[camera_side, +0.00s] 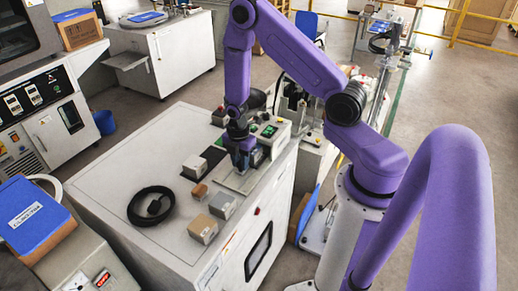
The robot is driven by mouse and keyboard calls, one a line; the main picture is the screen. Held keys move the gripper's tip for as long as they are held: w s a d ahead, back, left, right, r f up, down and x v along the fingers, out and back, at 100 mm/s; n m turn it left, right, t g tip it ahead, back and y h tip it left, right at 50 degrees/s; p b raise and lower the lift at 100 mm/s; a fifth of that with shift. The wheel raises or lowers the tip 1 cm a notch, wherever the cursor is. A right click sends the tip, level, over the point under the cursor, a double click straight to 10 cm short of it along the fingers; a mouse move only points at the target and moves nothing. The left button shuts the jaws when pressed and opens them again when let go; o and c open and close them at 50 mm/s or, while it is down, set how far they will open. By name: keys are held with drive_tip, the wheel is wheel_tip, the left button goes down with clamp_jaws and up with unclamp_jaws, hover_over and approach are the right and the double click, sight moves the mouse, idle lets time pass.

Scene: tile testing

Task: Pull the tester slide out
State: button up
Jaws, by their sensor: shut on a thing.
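The tester (270,131) is a pale unit with a dark panel and green lights on the white cabinet top. Its slide (238,183) looks like a flat light-grey plate at the front of the tester. My gripper (241,168) points down over the slide's far part, close against the tester. It is shut on the slide, though the fingertips and the grip point are small and partly hidden by the gripper body.
Several small blocks stand nearby: a pale one (194,167), a brown one (199,191), a grey one (222,206) and a beige one (202,229). A coiled black cable (137,212) lies left. The cabinet top (110,165) is clear at its far left.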

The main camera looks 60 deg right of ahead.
drive_tip(key=shift+a, duration=2.55)
drive_tip(key=o, duration=0.9)
drive_tip(key=shift+c, duration=0.2)
wheel_tip(320, 180, up, 6)
